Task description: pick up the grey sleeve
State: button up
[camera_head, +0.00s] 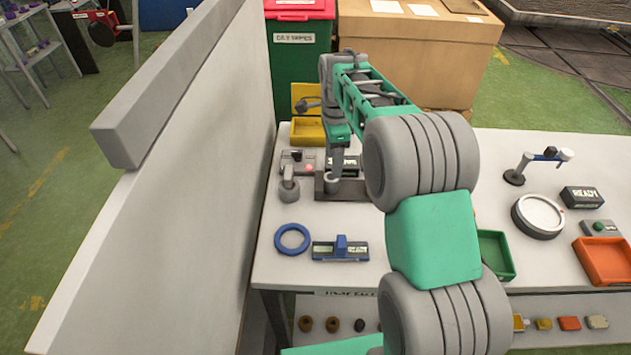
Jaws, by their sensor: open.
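A small grey sleeve (331,184), a short upright cylinder with a round opening on top, appears to stand on a dark flat base (350,192) on the white table. My gripper (336,163) points down from the far end of my arm, right at or just above the sleeve. The jaws are open. The fingers are small and partly merge with the sleeve and base, so I cannot tell whether they touch it or stand around it. My arm's large links hide the table to the right of the base.
A grey post on a round foot (289,190) stands close left of the base. A blue ring (292,239) and blue-topped gauge (341,249) lie in front. A tall pale panel (190,170) bounds the left.

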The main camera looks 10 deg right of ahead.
aim_at(331, 177)
jog(key=shift+w+a+f, duration=0.1)
jog(key=shift+f, duration=0.3)
notch_tip(331, 177, down, 7)
jog(key=shift+p, duration=1.2)
jog(key=shift+c, duration=0.4)
grip_shut()
jog(key=shift+r, duration=0.1)
